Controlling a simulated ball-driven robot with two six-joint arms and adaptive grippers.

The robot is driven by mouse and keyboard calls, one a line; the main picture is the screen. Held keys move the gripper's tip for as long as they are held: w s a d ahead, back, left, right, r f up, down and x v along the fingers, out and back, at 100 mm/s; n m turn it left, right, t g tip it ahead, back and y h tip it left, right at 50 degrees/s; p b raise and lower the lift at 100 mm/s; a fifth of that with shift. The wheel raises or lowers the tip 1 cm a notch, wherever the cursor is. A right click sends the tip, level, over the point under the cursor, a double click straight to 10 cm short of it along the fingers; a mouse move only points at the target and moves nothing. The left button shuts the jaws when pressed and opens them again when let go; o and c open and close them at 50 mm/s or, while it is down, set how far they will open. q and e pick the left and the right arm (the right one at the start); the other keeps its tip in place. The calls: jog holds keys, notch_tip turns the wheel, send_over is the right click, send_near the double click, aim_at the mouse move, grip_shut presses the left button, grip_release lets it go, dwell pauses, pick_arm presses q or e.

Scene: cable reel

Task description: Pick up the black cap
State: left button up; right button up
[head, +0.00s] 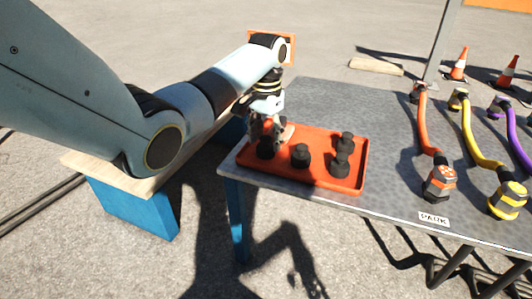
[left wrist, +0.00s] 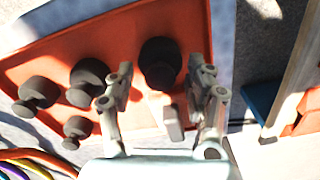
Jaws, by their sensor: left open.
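Several black caps stand on an orange tray (head: 327,181) on the grey table. My left gripper (head: 268,132) is over the tray's left end, above the leftmost black cap (head: 267,148). In the left wrist view the gripper (left wrist: 160,98) is open, and a black cap (left wrist: 160,60) lies between and beyond its fingers. I cannot tell whether the fingers touch it. Other black caps are in the middle (head: 300,156) and at the right (head: 340,163) of the tray. My right gripper is not in view.
Orange, yellow (head: 478,143) and purple cables with large connectors lie on the table's right side. A label (head: 433,219) is at the front edge. A wooden-topped blue bench (head: 132,208) stands left of the table. Traffic cones (head: 459,66) stand behind.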

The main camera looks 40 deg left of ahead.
pick_arm(q)
jog(key=shift+c, duration=0.2)
grip_shut()
dwell(0.3)
jog(key=shift+r, duration=0.1)
